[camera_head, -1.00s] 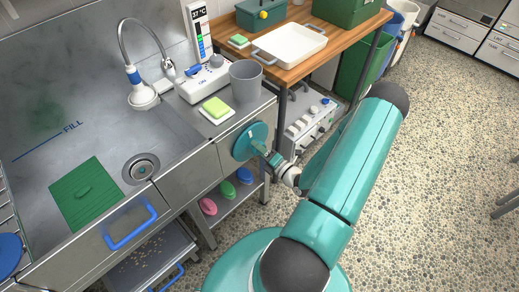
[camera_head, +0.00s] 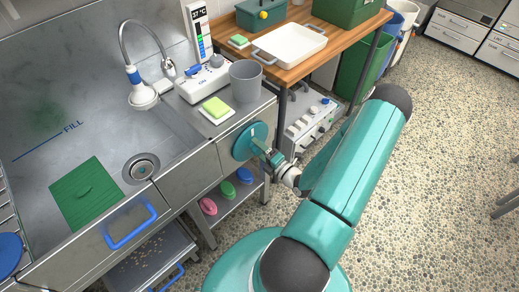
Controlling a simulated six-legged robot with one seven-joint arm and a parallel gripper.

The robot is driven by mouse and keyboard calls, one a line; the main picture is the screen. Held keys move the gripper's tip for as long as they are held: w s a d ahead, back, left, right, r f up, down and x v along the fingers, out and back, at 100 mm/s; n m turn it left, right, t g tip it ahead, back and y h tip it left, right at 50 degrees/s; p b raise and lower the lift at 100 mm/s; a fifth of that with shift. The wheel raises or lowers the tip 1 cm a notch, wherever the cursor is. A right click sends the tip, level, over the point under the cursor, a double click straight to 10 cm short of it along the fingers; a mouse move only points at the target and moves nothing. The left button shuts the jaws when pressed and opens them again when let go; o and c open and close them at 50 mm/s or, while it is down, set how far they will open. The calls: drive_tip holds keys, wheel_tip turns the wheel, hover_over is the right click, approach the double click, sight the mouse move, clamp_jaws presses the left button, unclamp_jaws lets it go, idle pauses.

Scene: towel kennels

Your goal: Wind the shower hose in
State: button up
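The shower head (camera_head: 143,95), white with a blue collar, hangs over the steel sink at the back. Its grey hose (camera_head: 121,37) arches up and down to a fitting on the back wall side. A round teal wheel (camera_head: 243,148) is mounted on the sink unit's front, near its right corner. My gripper (camera_head: 262,147) is at the wheel's face, at its right side. The fingers are small and partly merge with the wheel, so I cannot tell whether they are shut on a handle.
A grey cup (camera_head: 246,81) and a yellow-green sponge (camera_head: 215,107) stand on the ledge above the wheel. A wooden table (camera_head: 310,62) with a white tray (camera_head: 289,45) is behind. A grey control box (camera_head: 311,124) is right of the wheel.

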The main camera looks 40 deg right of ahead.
drive_tip(key=s, duration=1.3)
drive_tip(key=shift+s+d+f, duration=0.3)
drive_tip(key=shift+f, duration=0.05)
drive_tip(key=w+a+r+n+g+y, duration=0.3)
drive_tip(key=a+r+n+g+y, duration=0.2)
drive_tip(key=a+r+n+g, duration=0.65)
drive_tip(key=w+a+r+n+g+y, duration=0.4)
drive_tip(key=a+r+n+y, duration=0.15)
drive_tip(key=n, duration=1.05)
drive_tip(key=s+a+r+n+t+h, duration=0.1)
drive_tip(key=a+r+n+h, duration=0.4)
drive_tip(key=r+n, duration=0.5)
drive_tip(key=s+a+r+n+t+h, duration=0.1)
drive_tip(key=s+a+r+n+h, duration=0.2)
drive_tip(key=r+n, duration=0.7)
drive_tip(key=a+n+h, duration=0.2)
drive_tip(key=n+h, duration=0.1)
drive_tip(key=n, duration=0.1)
drive_tip(key=shift+s+a, duration=0.15)
